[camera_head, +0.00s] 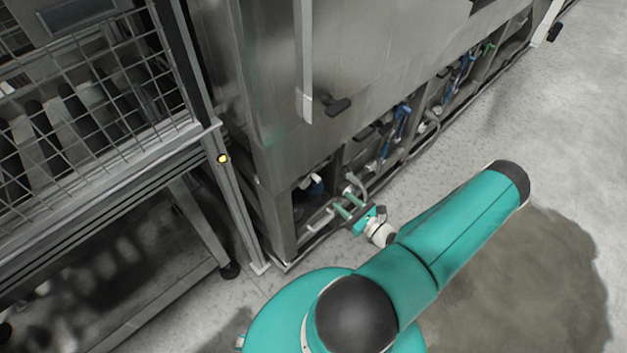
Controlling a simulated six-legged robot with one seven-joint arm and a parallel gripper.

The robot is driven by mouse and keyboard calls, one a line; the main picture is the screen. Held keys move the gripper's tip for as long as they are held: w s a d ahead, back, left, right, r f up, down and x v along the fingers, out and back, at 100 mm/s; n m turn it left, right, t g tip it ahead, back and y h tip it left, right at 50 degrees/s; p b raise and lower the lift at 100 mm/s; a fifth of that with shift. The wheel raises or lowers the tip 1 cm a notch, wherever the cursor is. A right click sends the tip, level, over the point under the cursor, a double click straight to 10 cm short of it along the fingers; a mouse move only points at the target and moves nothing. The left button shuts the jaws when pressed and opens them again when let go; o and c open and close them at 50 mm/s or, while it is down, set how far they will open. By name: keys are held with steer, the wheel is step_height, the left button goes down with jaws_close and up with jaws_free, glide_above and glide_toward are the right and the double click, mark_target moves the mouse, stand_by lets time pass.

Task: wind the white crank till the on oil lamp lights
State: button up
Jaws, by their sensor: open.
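My gripper (341,199) is open at the foot of the steel machine, with its two green fingers apart and pointing up and left into a low opening. A pale, thin bent bar (318,219) shows just left of the fingertips; it may be the white crank, but it is too small to be sure. I cannot tell whether the fingers touch it. No lamp marked for oil can be made out. A small round yellow light or button (223,158) sits on the grey post left of the machine.
The steel machine (350,70) runs away to the upper right, with blue-handled valves (401,122) and pipes in its low bays. A wire-mesh guard (100,90) and a metal frame stand at left. The floor at right (560,130) is clear, with a dark patch (545,270).

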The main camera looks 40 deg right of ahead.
mark_target(320, 179)
steer(key=w, duration=1.2)
jaws_close()
